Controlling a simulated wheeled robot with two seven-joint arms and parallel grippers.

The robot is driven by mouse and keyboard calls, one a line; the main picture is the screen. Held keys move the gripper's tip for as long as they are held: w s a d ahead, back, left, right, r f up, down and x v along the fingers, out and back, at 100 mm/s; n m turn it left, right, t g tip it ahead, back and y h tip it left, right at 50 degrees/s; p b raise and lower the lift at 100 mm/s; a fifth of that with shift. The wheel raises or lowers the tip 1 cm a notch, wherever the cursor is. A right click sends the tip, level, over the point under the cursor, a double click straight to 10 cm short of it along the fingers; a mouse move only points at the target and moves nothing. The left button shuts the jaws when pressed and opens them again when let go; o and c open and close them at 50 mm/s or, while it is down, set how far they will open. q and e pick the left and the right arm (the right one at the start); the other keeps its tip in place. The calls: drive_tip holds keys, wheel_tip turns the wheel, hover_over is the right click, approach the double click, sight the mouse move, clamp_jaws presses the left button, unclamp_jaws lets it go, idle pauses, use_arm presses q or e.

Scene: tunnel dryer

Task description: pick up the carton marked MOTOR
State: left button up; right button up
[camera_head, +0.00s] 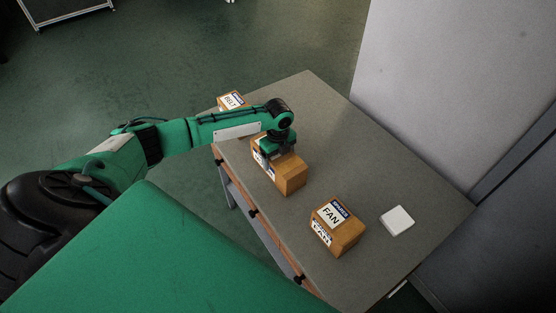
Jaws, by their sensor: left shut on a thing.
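A brown carton (287,176) stands on the grey table (350,165), between two other cartons. My left gripper (279,153) is over it from above and shut on it. The gripper and wrist cover most of its top, and the part of its label that shows cannot be read, so the word MOTOR is not visible. The carton appears to be on the tabletop; I cannot tell whether it is lifted. My right gripper is not in view.
A carton marked FAN (344,236) stands nearer on the table. A carton marked BELT (232,100) stands at the far left corner, partly behind my left forearm. A small white square object (397,220) lies right of the FAN carton. A pale grey wall-like surface (450,80) rises beyond the right edge.

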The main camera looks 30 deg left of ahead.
use_arm(q)
drive_tip(key=shift+w+r, duration=0.1)
drive_tip(key=shift+r, duration=0.15)
